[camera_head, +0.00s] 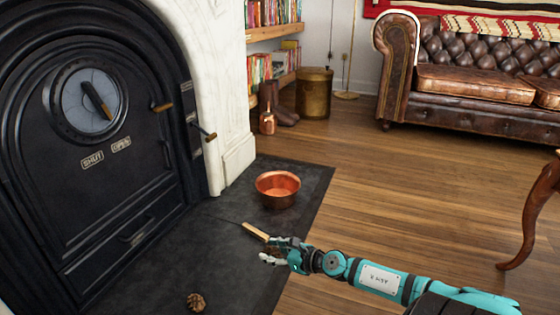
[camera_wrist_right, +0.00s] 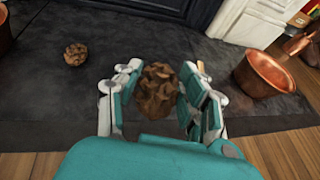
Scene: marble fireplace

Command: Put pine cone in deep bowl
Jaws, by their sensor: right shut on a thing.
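My right gripper (camera_head: 268,250) is low over the dark hearth, in front of the copper bowl; it also shows in the wrist view (camera_wrist_right: 160,95). It is shut on a brown pine cone (camera_wrist_right: 157,92), which sits between its fingers; this cone is not clearly visible in the head view. A second pine cone (camera_head: 196,302) lies on the hearth; it also shows in the wrist view (camera_wrist_right: 75,54). The deep copper bowl (camera_head: 278,190) stands upright on the hearth, apart from the gripper; it is at the right of the wrist view (camera_wrist_right: 268,78). My left gripper is not in view.
A thin tan stick-like thing (camera_head: 256,231) lies just beyond my right gripper. The black stove (camera_head: 100,205) bounds the hearth (camera_head: 160,265) at left. Another copper vessel (camera_wrist_right: 4,32) is cut off at the wrist view's left edge. Wooden floor (camera_head: 400,180) is open at right.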

